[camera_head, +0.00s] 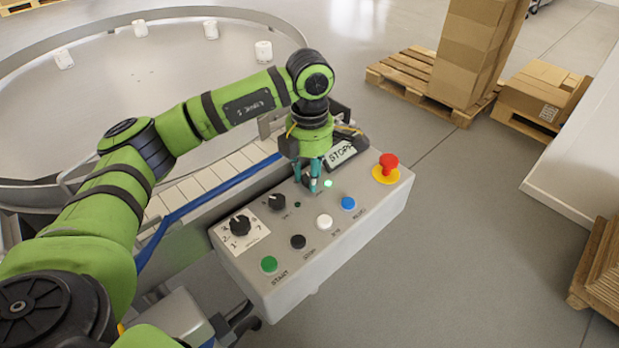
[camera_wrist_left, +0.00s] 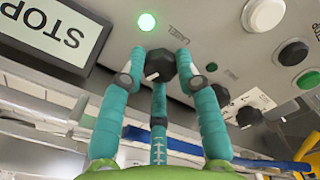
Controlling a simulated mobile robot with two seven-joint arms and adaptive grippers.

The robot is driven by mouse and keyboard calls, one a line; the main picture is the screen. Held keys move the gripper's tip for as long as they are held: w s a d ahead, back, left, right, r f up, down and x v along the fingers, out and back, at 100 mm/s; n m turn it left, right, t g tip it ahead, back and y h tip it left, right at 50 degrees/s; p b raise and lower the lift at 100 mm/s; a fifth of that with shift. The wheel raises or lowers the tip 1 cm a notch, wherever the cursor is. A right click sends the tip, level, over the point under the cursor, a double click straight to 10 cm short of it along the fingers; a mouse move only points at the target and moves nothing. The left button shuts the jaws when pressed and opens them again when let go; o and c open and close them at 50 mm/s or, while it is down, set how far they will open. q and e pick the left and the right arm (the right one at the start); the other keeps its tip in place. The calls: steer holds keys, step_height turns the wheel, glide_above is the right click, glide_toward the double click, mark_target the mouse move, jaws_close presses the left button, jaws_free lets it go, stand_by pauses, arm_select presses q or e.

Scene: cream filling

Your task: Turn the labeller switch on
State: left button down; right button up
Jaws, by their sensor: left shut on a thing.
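The grey control box (camera_head: 385,205) shows in the head view with my left gripper (camera_head: 314,186) over its far edge, pointing down. In the left wrist view the fingers of my left gripper (camera_wrist_left: 162,72) are shut around a black rotary knob (camera_wrist_left: 160,64) with a white pointer mark. In the head view the fingers hide that knob. A green lamp (camera_head: 328,184) beside it is lit; it also glows in the wrist view (camera_wrist_left: 147,22). My right gripper is not in view.
A second knob (camera_head: 277,202) has a dark lamp (camera_head: 297,204) near it; a larger selector (camera_head: 240,226) sits left. Several push buttons line the front, with a red emergency stop (camera_head: 388,163) at right.

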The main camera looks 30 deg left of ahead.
arm_select(q)
steer(key=shift+m+b, duration=0.5)
steer(key=shift+m, duration=0.6)
steer(key=c, duration=0.9)
jaws_free()
step_height(320, 180, up, 12)
